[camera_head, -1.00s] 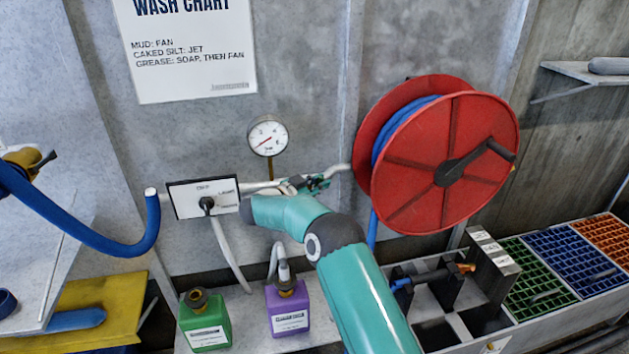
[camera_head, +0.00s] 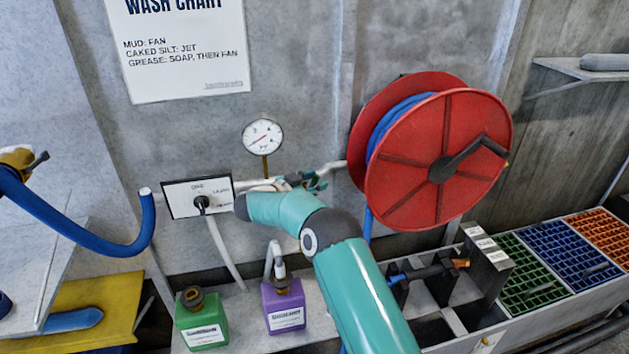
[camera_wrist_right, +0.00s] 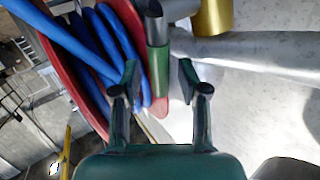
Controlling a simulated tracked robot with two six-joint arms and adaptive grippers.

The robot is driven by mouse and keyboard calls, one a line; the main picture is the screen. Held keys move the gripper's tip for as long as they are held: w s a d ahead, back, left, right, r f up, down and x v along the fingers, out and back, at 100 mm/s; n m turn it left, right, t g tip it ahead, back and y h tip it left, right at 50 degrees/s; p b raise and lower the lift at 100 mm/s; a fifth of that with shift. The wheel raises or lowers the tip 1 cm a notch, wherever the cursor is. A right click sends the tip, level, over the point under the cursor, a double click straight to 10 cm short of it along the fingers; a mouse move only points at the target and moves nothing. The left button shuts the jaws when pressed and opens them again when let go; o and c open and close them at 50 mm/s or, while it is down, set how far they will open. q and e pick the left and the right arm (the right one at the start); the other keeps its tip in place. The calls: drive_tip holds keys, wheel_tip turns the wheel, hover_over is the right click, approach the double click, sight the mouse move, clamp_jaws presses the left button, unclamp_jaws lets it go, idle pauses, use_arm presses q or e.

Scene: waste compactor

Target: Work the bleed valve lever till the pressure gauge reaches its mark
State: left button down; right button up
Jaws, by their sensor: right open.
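The round white pressure gauge (camera_head: 262,136) stands on a brass stem above the pale pipe; its needle seems to point to the lower left, but the mark is too small to read. My right gripper (camera_head: 310,181) is at the pipe below and right of the gauge, mostly hidden by its own wrist. In the right wrist view its two fingers (camera_wrist_right: 158,80) are open, apart on either side of a lever with a green grip (camera_wrist_right: 158,62) and grey end. Whether a finger touches the grip I cannot tell. My left gripper is not in view.
A red hose reel (camera_head: 440,160) with blue hose stands close right of my gripper. A selector panel (camera_head: 183,198) is to the left. Green (camera_head: 202,322) and purple (camera_head: 284,306) bottles stand below. A blue hose (camera_head: 95,232) hangs at the left.

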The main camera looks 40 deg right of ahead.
drive_tip(key=v, duration=0.7)
drive_tip(key=shift+a, duration=0.3)
drive_tip(key=shift+r, duration=0.15)
